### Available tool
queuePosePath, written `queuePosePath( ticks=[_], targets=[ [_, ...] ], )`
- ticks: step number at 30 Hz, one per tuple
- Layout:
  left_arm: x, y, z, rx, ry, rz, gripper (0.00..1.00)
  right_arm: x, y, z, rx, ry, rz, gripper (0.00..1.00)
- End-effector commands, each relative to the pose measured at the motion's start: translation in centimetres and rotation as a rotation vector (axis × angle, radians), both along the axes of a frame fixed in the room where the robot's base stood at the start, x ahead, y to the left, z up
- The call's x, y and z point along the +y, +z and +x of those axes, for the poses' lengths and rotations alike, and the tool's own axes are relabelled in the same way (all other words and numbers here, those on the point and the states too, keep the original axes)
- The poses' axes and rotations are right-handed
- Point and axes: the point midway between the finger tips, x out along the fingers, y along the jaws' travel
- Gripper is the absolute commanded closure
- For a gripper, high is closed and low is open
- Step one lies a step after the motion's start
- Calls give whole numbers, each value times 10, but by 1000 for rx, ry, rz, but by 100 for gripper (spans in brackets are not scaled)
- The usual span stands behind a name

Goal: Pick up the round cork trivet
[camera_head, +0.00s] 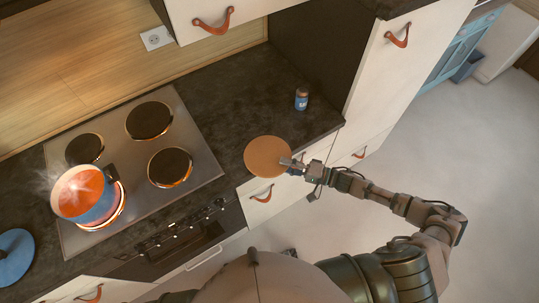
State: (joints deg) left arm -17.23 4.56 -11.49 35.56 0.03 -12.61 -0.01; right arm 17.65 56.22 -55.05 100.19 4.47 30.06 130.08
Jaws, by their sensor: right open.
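The round cork trivet (264,156) lies flat on the dark countertop, right of the stove and near the counter's front edge. My right gripper (289,163) is at the trivet's right edge, with its fingertips over or beside the rim. The fingers are small in this view, and I cannot tell whether they touch the cork. The jaws are open and the trivet rests on the counter. My left gripper does not show clearly in this view.
A steaming pot (84,194) with orange contents stands on a glowing burner of the stove (132,190). A small can (301,99) stands behind the trivet, near a tall white cabinet (400,60). A blue lid (14,256) lies at far left.

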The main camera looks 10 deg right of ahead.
Motion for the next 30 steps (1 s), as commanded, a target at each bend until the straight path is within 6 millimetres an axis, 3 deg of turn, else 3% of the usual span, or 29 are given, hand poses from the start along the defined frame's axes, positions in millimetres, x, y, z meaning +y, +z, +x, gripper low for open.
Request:
queuePosePath(
  ticks=[3,5,9,10,22,30],
  targets=[
    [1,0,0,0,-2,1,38,2,0,0,0,1,-1,50],
    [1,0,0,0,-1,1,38,2,1,0,0,1,-1,62],
    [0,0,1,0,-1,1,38,1,0,0,0,1,-1,98],
    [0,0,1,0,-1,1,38,1,0,0,-1,1,0,100],
    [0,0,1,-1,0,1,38,-1,2,0,0,0,0,100],
    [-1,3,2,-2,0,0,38,-1,30,0,-4,2,0,100]
  ],
)
